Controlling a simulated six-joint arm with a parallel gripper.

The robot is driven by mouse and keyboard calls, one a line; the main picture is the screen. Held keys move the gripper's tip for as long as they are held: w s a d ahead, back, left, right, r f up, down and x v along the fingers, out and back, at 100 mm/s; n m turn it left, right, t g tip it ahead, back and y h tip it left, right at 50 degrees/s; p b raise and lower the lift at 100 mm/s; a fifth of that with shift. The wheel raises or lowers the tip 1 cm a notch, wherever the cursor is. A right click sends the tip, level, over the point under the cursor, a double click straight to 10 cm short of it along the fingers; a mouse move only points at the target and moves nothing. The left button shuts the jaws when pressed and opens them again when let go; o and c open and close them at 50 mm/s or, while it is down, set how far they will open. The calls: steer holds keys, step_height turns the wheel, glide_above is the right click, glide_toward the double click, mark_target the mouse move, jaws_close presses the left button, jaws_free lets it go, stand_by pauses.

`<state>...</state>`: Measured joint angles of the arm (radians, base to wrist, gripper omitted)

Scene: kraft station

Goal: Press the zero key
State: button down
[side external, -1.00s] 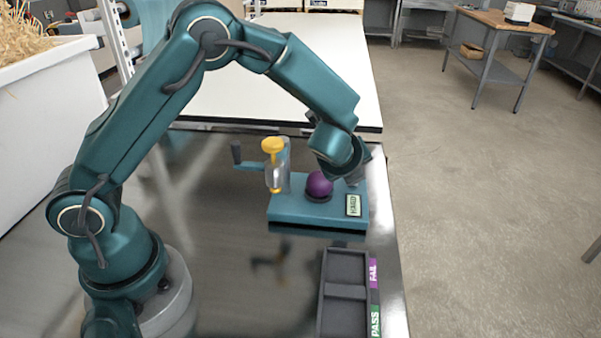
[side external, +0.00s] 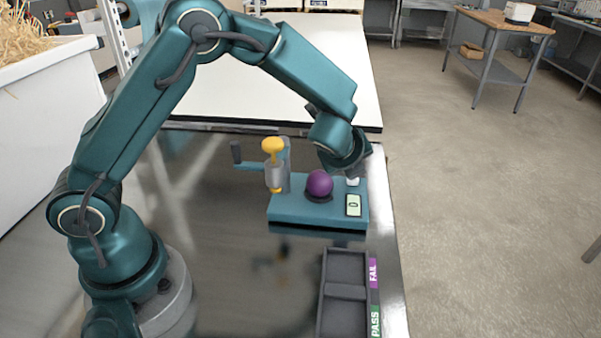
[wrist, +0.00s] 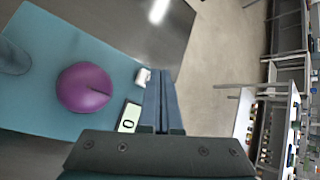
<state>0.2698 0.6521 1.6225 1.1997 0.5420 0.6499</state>
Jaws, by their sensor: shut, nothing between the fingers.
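The teal tester (side external: 285,210) lies on the dark glossy bench. A purple ball (side external: 320,184) sits on it in a dark cup. The small display (side external: 353,205) at its right end reads 0; it also shows in the wrist view (wrist: 129,117). The white key (side external: 352,182) stands just behind the display, and shows in the wrist view (wrist: 142,76) beside the fingertips. My gripper (side external: 356,172) is shut and empty, just above and beside the key. Its closed fingers show in the wrist view (wrist: 161,74). Whether they touch the key is unclear.
A yellow-knobbed press with a clear sleeve (side external: 274,175) and side handle stands at the tester's left. A dark two-part tray (side external: 344,292) with FAIL and PASS labels lies in front. The bench's right edge is close by.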

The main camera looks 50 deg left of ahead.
mark_target(352, 187)
steer(key=shift+r, duration=2.55)
